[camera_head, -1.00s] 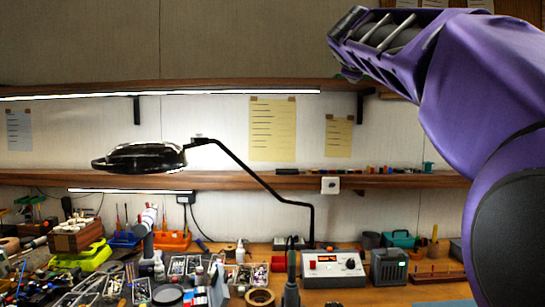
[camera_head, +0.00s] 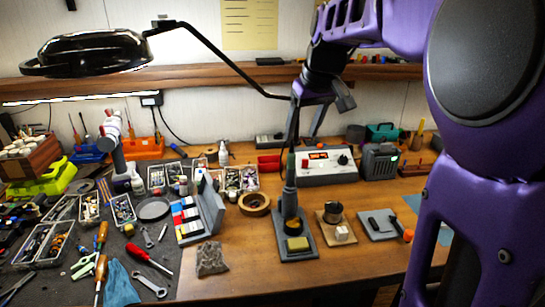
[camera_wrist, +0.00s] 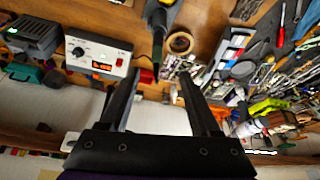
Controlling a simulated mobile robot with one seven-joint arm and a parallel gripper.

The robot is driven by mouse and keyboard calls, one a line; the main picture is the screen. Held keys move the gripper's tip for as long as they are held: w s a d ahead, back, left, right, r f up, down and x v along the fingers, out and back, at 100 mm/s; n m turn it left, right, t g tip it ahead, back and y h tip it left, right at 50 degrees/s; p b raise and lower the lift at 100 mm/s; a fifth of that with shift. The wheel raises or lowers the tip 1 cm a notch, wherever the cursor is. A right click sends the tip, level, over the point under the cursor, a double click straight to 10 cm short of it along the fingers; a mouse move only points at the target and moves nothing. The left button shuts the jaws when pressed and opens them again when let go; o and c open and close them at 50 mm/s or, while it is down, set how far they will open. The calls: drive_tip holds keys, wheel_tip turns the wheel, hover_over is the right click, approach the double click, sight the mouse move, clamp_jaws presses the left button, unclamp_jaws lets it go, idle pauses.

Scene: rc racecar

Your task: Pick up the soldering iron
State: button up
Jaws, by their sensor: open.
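The soldering iron (camera_head: 290,185) stands upright, handle up, in its stand (camera_head: 298,245) on the wooden bench; a small yellow sponge is at the stand's front. In the wrist view the iron (camera_wrist: 158,38) is dark and slim, with its handle end near the gap between my fingers. My gripper (camera_head: 306,128) is open and empty, pointing down above and slightly behind the iron in the head view. The wrist view shows both fingers (camera_wrist: 159,80) apart. I cannot tell the exact distance, and the iron's tip is hidden in the stand.
A soldering station (camera_head: 328,165) stands behind the iron. A tape roll (camera_head: 254,203) is to its left, a small wooden stand (camera_head: 334,227) to its right. A black lamp arm (camera_head: 225,60) crosses the space near my gripper. Free bench lies in front.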

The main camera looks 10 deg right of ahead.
sight(292, 161)
drive_tip(key=x, duration=1)
drive_tip(key=shift+w+b, duration=0.1)
drive_tip(key=shift+b, duration=0.25)
drive_tip(key=x, duration=0.5)
drive_tip(key=shift+d+f, duration=0.15)
drive_tip(key=shift+d, duration=0.1)
clamp_jaws()
